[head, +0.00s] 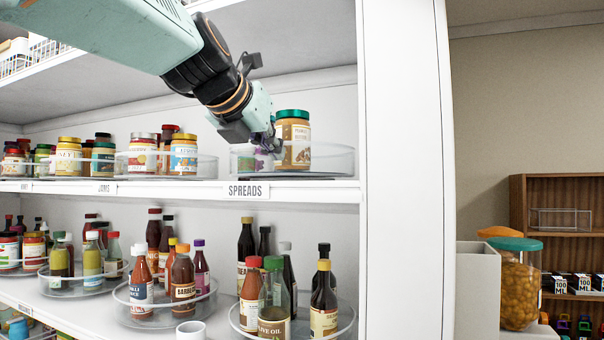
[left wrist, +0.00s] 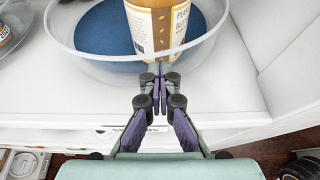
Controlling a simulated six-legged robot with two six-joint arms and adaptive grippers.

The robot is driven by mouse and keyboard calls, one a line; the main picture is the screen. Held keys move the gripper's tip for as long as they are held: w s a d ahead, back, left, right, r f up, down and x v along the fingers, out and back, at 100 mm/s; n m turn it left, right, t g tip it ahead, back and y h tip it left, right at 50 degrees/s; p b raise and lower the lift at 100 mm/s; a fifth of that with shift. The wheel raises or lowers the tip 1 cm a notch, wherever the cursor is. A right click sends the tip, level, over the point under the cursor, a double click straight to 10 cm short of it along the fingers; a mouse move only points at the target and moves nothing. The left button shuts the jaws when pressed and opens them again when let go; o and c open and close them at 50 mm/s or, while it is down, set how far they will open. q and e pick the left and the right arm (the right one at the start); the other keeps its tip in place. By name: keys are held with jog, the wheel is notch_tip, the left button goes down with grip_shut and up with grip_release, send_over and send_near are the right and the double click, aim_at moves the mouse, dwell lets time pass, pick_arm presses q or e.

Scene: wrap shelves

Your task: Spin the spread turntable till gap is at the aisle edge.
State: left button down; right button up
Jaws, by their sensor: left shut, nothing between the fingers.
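The spread turntable (head: 337,162) is a round tray with a clear wall, on the shelf above the SPREADS label (head: 248,190). In the left wrist view the turntable (left wrist: 72,62) shows a bare dark blue floor left of the jar. One peanut butter jar (head: 294,146) with a green lid stands upright in it; its lower part (left wrist: 160,22) fills the top of the wrist view. My left gripper (head: 274,142) is shut and empty, its tips (left wrist: 160,72) by the turntable's front wall and close to the jar. I cannot tell whether they touch. My right gripper is out of view.
A white upright panel (head: 402,170) closes the shelf at right. Turntables of jars (head: 170,158) stand left on the same shelf. Bottles on turntables (head: 265,305) fill the shelf below. An upper shelf (head: 285,50) lies above my arm.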

pick_arm(q)
jog(key=shift+d, duration=1.05)
jog(key=shift+a, duration=0.15)
